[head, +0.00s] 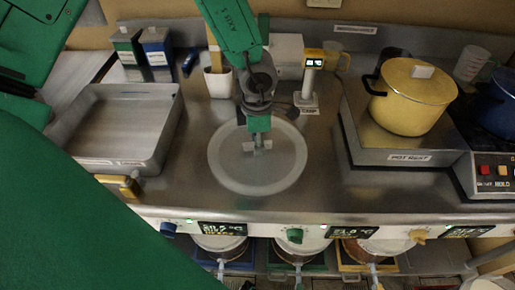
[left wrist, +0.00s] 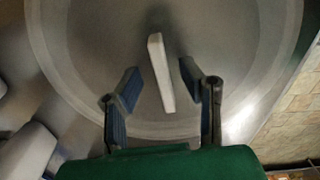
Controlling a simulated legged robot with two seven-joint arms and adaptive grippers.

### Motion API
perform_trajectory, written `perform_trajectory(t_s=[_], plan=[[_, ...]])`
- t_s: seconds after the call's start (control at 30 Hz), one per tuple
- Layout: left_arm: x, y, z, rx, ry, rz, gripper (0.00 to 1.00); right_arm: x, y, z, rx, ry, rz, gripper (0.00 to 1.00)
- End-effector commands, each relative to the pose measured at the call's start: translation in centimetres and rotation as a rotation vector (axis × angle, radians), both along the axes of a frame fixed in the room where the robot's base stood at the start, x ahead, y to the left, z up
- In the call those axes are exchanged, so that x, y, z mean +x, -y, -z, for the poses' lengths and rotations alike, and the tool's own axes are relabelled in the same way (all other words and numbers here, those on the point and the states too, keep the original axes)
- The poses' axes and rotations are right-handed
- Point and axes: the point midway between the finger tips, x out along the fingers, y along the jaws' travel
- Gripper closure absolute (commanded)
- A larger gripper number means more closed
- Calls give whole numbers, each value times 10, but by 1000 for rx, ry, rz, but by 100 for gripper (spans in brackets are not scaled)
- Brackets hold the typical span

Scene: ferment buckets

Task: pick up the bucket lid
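The bucket lid (head: 232,176) is a pale, translucent round disc lying flat on the steel counter. It fills most of the left wrist view (left wrist: 75,70). A white bar handle (left wrist: 161,85) stands at its middle. My left gripper (head: 257,146) is over the lid's centre, pointing down, and hides much of the handle in the head view. In the left wrist view its two fingers (left wrist: 160,76) are apart, one on each side of the handle, with a gap on both sides. My right gripper is not in view.
A steel tray (head: 170,135) stands left of the lid. A yellow pot (head: 412,105) sits on the pot rest at right. Behind the lid are a white cup (head: 218,83) and a small post with a display (head: 308,85). Several buckets (head: 299,247) stand below the counter's front edge.

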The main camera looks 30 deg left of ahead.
Motion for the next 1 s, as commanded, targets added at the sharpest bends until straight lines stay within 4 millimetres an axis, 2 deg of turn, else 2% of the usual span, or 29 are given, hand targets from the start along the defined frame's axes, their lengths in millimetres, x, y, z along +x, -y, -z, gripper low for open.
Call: perform_trajectory(t_s=[0.07, 0.17, 0.2, 0.57, 0.67, 1.0], plan=[[-1, -1, 1, 3, -4, 0, 66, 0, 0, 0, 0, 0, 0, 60], [-1, 0, 1, 2, -5, 0, 98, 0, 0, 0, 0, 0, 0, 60], [-1, 0, 1, 2, -5, 0, 100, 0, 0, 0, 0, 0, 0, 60], [-1, -1, -2, 1, -3, 0, 100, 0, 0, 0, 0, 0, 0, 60], [-1, -1, -14, -1, -2, -2, 100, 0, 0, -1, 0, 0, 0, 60], [-1, -1, -80, -1, 0, -1, 100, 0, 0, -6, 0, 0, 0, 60]])
